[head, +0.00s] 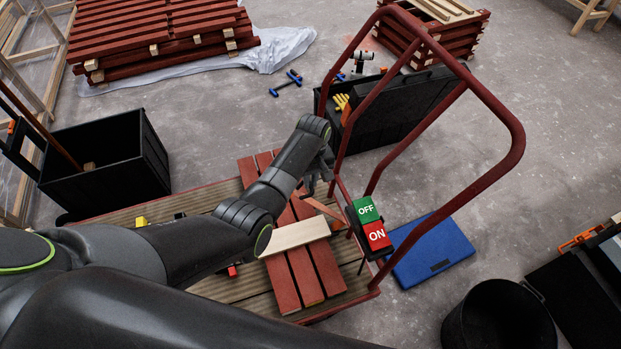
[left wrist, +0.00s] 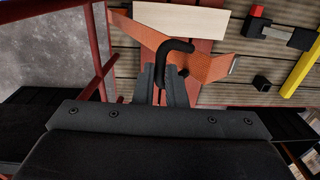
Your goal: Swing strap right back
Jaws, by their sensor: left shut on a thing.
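The orange strap (left wrist: 207,68) runs slantwise over the red battens in the left wrist view, with a black hooked piece (left wrist: 178,46) on it. In the head view a short stretch of the strap (head: 318,208) shows beside the red tube frame. My left gripper (left wrist: 166,82) is shut on the strap by the hooked piece; its fingers hide the exact grip. In the head view the left gripper (head: 318,172) is dark and partly hidden by its own wrist. My right gripper is not in view.
Red battens (head: 303,268) and a pale board (head: 295,236) lie on the cart's slatted deck (head: 205,197). The red tube handle (head: 515,130) rises close to my wrist, with an OFF/ON sign (head: 369,222). A blue case (head: 430,248) lies beyond. A black crate (head: 107,155) stands left.

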